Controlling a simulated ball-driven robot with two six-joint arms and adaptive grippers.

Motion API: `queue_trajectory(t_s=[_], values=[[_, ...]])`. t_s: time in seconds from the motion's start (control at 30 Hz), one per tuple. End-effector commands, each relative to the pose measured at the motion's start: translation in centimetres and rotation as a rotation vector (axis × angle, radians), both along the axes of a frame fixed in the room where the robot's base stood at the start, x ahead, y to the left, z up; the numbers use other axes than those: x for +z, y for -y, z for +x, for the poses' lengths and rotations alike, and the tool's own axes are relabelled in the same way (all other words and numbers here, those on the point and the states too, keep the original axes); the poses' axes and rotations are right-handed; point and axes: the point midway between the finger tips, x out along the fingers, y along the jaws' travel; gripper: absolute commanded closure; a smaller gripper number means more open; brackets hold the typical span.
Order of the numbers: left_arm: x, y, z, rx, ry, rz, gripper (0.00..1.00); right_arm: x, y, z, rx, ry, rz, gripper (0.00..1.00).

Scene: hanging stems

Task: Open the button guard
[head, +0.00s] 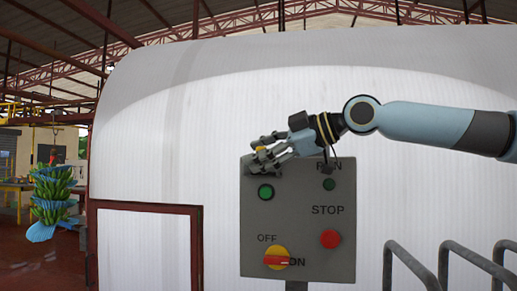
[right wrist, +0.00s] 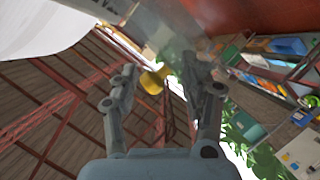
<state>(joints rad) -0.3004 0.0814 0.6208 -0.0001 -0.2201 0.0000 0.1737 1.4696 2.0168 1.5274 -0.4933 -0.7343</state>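A grey control panel (head: 300,225) stands in front of me with a green button (head: 266,192) at its upper left. My right gripper (head: 264,157) is at the panel's top left, above the green button. Its fingers are apart. In the right wrist view a yellow knob (right wrist: 152,82) shows between the fingers (right wrist: 165,85), next to a see-through grey piece that looks like the guard (right wrist: 165,38). The knob also shows by the fingertips in the head view (head: 261,149). I cannot tell whether a finger touches it. The guard is hard to make out in the head view. My left gripper is not in view.
The panel also has a small green light (head: 329,184), a red STOP button (head: 330,238) and a yellow and red OFF/ON switch (head: 277,258). A white curved wall (head: 150,140) is behind. Grey rails (head: 470,259) stand at lower right. Hanging bananas (head: 52,190) are at far left.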

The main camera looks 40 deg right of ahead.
Motion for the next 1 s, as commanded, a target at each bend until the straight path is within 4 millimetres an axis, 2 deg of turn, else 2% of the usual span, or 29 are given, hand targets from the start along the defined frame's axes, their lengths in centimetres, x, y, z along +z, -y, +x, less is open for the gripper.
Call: queue_trajectory(t_s=[0.43, 0.57, 1.0], values=[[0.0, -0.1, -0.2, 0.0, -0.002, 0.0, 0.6, 0.3, 0.3, 0.1, -0.006, 0.007, -0.011, 0.55], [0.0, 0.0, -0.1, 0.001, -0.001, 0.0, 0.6, 1.1, 0.3, 0.2, -0.005, 0.012, -0.009, 0.55], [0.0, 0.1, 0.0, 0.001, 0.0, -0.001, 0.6, 7.9, -0.2, 0.0, -0.001, 0.018, -0.003, 0.55]])
